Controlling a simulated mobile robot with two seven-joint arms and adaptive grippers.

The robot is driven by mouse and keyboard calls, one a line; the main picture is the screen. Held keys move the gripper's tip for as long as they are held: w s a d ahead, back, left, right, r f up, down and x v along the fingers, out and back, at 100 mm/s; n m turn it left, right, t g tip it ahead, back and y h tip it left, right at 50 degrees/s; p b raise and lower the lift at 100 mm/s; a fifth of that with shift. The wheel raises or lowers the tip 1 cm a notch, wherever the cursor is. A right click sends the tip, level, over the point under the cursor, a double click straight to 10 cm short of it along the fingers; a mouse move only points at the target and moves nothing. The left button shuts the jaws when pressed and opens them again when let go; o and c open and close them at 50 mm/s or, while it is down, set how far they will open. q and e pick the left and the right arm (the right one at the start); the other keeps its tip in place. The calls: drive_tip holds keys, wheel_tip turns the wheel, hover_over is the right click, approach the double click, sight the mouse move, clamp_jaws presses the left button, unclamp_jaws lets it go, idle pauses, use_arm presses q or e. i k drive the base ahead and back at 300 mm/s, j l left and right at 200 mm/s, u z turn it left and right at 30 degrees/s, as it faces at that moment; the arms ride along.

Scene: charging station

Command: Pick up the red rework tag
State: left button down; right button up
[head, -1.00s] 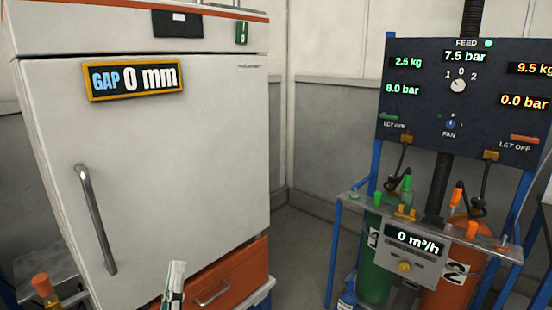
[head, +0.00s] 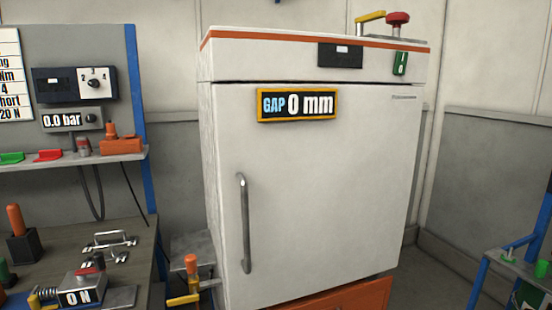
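A small flat red piece (head: 48,155) lies on the grey shelf at the left, beside a similar green piece (head: 12,158). It may be the red rework tag, but it is too small to read any marking. Neither of my grippers is in the head view, so their state and distance from the red piece do not show.
A white cabinet (head: 310,180) with a shut door and handle (head: 244,222) fills the middle. The shelf (head: 130,153) also holds an orange block (head: 121,146).

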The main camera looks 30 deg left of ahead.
sight(49, 154)
drive_tip(key=u, duration=2.5)
drive_tip(key=i+j, duration=0.1)
drive_tip(key=j, duration=0.75)
drive_tip(key=j+z, duration=0.25)
drive_tip(key=z, duration=0.2)
drive_tip(key=i+j+z, duration=0.1)
drive_tip(key=j+z, duration=0.3)
drive_tip(key=l+z, duration=0.1)
drive_tip(key=z, duration=0.4)
